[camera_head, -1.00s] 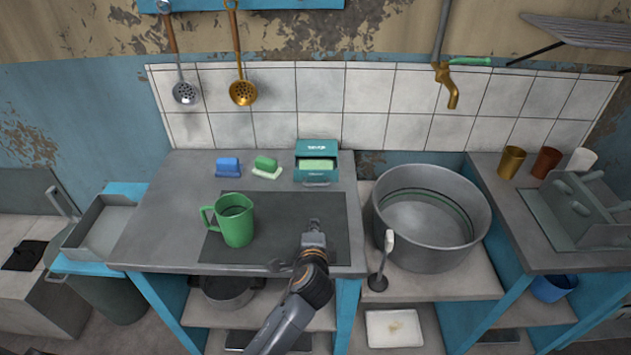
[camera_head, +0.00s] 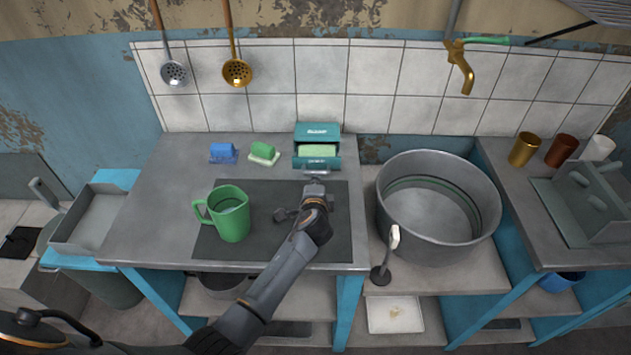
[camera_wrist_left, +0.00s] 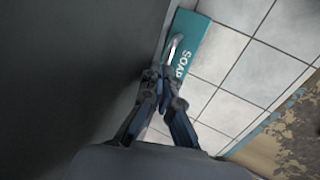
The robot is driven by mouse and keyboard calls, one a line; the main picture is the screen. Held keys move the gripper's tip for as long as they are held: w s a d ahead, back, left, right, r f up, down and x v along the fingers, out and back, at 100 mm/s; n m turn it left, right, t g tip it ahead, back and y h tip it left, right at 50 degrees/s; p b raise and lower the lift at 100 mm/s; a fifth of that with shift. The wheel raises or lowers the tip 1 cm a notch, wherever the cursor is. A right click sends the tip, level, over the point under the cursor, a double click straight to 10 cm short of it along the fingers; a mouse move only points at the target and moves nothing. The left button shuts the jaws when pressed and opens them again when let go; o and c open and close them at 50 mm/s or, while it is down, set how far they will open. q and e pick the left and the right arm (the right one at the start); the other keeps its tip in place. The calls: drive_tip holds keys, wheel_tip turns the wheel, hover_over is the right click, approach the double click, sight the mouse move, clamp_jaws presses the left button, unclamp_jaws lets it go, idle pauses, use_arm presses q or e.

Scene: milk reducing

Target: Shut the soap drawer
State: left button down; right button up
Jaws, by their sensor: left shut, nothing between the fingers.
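The teal soap box (camera_head: 317,129) stands at the back of the grey table against the tiles. Its soap drawer (camera_head: 317,163) is pulled out toward me, and a pale green soap bar (camera_head: 318,150) shows inside. My left gripper (camera_head: 314,180) is shut and empty, just in front of the drawer front, near its handle. In the left wrist view, the closed fingertips (camera_wrist_left: 163,74) are close to the metal handle (camera_wrist_left: 174,48) on the teal front marked SOAP (camera_wrist_left: 190,48). I cannot tell whether they touch. My right gripper is not in view.
A blue sponge (camera_head: 223,153) and a green one (camera_head: 264,153) lie left of the box. A green mug (camera_head: 230,214) stands on the dark mat (camera_head: 265,250) left of my forearm. A large metal pot (camera_head: 438,246) stands to the right.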

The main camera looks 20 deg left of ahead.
sight(316, 163)
use_arm(q)
drive_tip(key=shift+w+a+f, duration=0.15)
drive_tip(key=shift+w+f, duration=0.05)
drive_tip(key=shift+w, duration=0.3)
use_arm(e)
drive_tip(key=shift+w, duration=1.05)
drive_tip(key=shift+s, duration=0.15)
use_arm(q)
drive_tip(key=shift+w, duration=0.2)
drive_tip(key=w+b, duration=0.1)
drive_tip(key=w, duration=0.1)
drive_tip(key=w+a+b, duration=0.1)
drive_tip(key=w, duration=0.1)
drive_tip(key=w+a+b, duration=0.1)
drive_tip(key=w+b, duration=0.1)
drive_tip(key=shift+w+f, duration=0.15)
drive_tip(key=shift+w, duration=0.3)
drive_tip(key=shift+r, duration=0.2)
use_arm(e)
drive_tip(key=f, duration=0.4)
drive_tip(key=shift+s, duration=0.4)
use_arm(q)
drive_tip(key=shift+a, duration=0.1)
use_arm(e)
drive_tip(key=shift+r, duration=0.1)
